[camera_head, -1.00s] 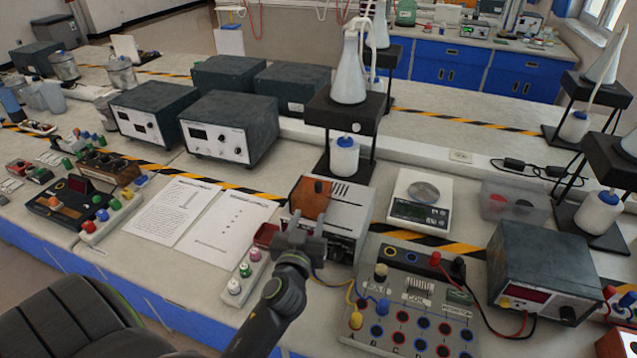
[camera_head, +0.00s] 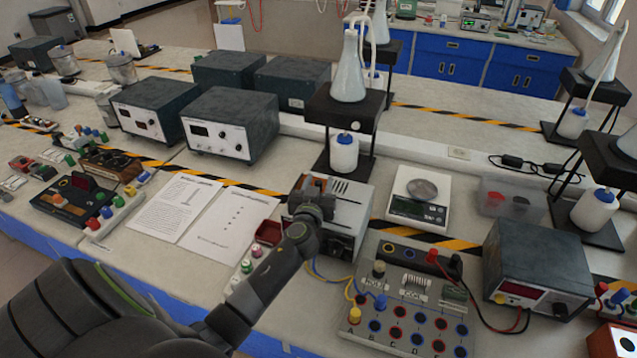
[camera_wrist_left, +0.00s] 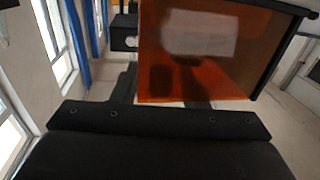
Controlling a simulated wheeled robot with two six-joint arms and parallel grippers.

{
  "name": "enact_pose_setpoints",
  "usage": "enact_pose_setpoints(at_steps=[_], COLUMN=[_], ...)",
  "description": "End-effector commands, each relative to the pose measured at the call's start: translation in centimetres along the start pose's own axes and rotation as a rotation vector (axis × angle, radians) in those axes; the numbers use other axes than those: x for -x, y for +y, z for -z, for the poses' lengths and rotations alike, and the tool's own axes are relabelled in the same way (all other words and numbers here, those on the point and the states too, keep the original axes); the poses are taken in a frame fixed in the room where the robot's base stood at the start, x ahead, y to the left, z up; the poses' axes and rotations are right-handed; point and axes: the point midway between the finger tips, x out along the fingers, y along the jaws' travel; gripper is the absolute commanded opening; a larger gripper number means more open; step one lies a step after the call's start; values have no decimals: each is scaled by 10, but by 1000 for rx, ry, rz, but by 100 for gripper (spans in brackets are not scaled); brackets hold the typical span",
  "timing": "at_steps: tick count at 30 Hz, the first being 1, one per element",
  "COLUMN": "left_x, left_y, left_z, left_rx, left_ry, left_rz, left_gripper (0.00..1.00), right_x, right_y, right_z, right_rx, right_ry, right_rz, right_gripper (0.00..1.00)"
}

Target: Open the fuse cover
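The fuse cover is an orange see-through panel (camera_wrist_left: 205,60) with a dark edge. It fills the upper middle of the left wrist view, close in front of my left gripper and hiding part of its fingers. In the head view the grey instrument box (camera_head: 345,215) carries it at its top left, and my left gripper (camera_head: 311,192) covers most of it there. The gripper is at the cover, but I cannot tell whether its fingers touch it or how far they are apart. My right gripper is out of view.
A board with coloured sockets (camera_head: 410,300) and loose wires stands in front of the box. A scale (camera_head: 418,200) is to its right, a flask stand (camera_head: 345,110) behind it. Paper sheets (camera_head: 230,225) lie flat to the left.

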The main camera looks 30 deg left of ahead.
Motion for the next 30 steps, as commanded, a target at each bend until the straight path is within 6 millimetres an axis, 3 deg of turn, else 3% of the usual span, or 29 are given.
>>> enact_pose_setpoints(at_steps=[6,15,23,26,30], left_x=[0,0,0,2,7], left_y=[0,0,2,13,44], left_z=[0,0,-1,-4,-6], left_rx=[0,-1,1,6,9], left_ry=[0,0,0,1,1], left_rz=[0,0,0,-1,-2], left_gripper=[40,1,0,0,0], right_x=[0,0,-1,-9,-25], right_y=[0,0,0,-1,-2], right_z=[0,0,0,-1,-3], right_rx=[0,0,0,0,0], right_ry=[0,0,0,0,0], right_rz=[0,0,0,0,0], right_gripper=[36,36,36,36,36])
